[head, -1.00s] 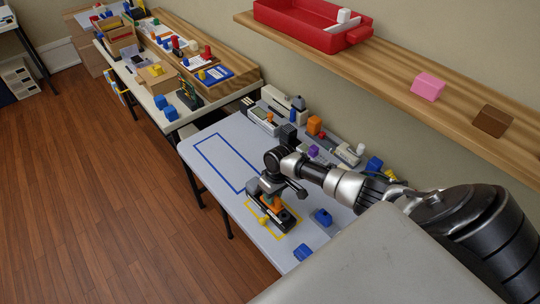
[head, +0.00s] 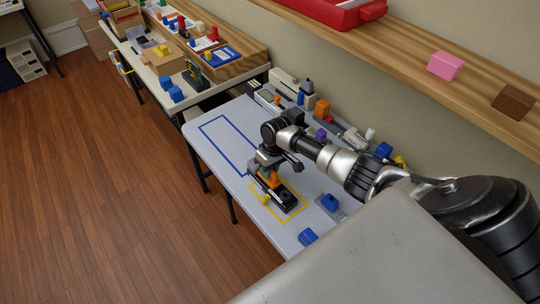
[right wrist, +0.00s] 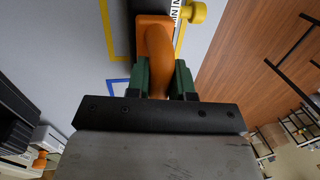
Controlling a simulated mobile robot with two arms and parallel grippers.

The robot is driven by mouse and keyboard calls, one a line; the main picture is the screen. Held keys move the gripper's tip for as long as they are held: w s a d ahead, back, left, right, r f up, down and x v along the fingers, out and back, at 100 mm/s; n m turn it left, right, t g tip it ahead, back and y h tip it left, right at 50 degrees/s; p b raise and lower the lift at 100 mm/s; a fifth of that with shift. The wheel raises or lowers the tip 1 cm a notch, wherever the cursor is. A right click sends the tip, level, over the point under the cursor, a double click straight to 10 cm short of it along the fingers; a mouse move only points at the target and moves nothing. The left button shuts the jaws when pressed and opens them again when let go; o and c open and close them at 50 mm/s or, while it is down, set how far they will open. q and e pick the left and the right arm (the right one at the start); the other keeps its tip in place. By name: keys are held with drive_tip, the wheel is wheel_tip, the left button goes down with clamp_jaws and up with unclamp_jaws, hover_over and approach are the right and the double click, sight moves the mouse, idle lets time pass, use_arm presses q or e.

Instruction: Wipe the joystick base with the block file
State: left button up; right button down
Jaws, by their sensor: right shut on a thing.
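The joystick base (head: 289,204) is a dark, long block lying inside the yellow outline on the grey table. A yellow knob (head: 264,200) sticks out at its side and also shows in the right wrist view (right wrist: 195,12). My right gripper (head: 268,172) is above the base's far-left end, pointing down. Its green fingers (right wrist: 159,78) are shut on the orange block file (right wrist: 157,45). The file is low over the base; I cannot tell whether it touches. The gripper hides part of the base. My left gripper is not in view.
A blue outline (head: 205,135) on the table is empty. Blue blocks (head: 308,236) lie near the yellow outline. An orange block (head: 322,108) and other items line the wall side. A wooden shelf (head: 480,103) hangs above. The table's left edge is clear.

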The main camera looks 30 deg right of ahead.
drive_tip(key=shift+w+a+f+b, duration=0.1)
drive_tip(key=shift+w+f+b, duration=0.05)
drive_tip(key=shift+w+b, duration=0.65)
drive_tip(key=shift+w+f+b, duration=0.15)
drive_tip(key=shift+w+b, duration=0.5)
drive_tip(key=shift+b, duration=0.15)
drive_tip(key=shift+w+a+r+b, duration=0.1)
drive_tip(key=shift+w+r+b, duration=0.1)
drive_tip(key=shift+w+b, duration=0.3)
drive_tip(key=shift+s+r+p, duration=0.1)
drive_tip(key=shift+p, duration=0.35)
drive_tip(key=s+p, duration=0.2)
drive_tip(key=p, duration=0.1)
drive_tip(key=shift+s+r+p, duration=0.15)
drive_tip(key=shift+s+p, duration=0.15)
drive_tip(key=shift+s+d+p, duration=0.2)
drive_tip(key=shift+s+p, duration=0.3)
drive_tip(key=shift+s, duration=0.1)
